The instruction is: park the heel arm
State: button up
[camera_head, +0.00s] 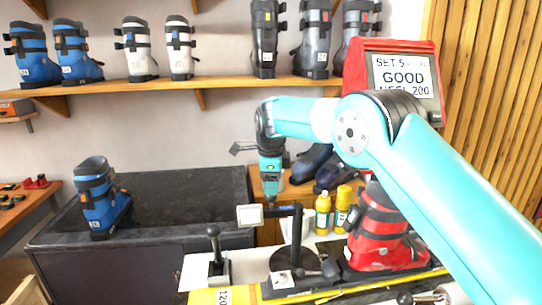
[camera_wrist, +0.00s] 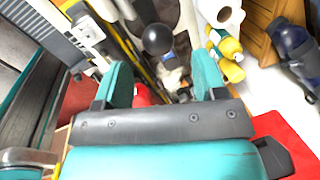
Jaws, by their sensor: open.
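My gripper (camera_head: 270,197) points down above the bench, its tip by a black post with a crossbar (camera_head: 296,235) and a small pale panel (camera_head: 250,215). In the wrist view its teal fingers (camera_wrist: 160,80) are apart, with nothing held. A black ball knob (camera_wrist: 158,39) shows beyond the gap between them, not touched. I cannot tell for sure which part is the heel arm. In the head view a dark knob (camera_head: 330,268) sits beside the heel of the red boot (camera_head: 378,235). A black-handled lever (camera_head: 214,243) stands upright at left.
Yellow bottles (camera_head: 323,212) stand behind the bench, close to the post. A red-framed screen (camera_head: 403,75) reads GOOD, partly covered by my arm. A blue boot (camera_head: 98,200) stands on the dark counter (camera_head: 180,190), otherwise largely clear. Boots line the wall shelf (camera_head: 215,84).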

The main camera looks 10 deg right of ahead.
notch_tip(320, 180, up, 12)
jog(key=s+p, duration=0.1)
jog(key=s, duration=0.1)
jog(key=shift+a+f, duration=0.25)
jog(key=shift+s, duration=0.15)
jog(key=s+d+n+b, duration=0.2)
jog(key=s+d+n, duration=0.2)
jog(key=s+n, duration=0.95)
jog(key=s+f+n+g+y, duration=0.1)
jog(key=s+n, duration=0.6)
jog(key=s, duration=0.7)
jog(key=s+f+n+g+y+b, duration=0.1)
jog(key=s+f+n+y, duration=0.2)
jog(key=s, duration=1.1)
notch_tip(320, 180, down, 4)
jog(key=n, duration=0.4)
jog(key=shift+s+r+y, duration=0.25)
jog(key=shift+y, duration=0.05)
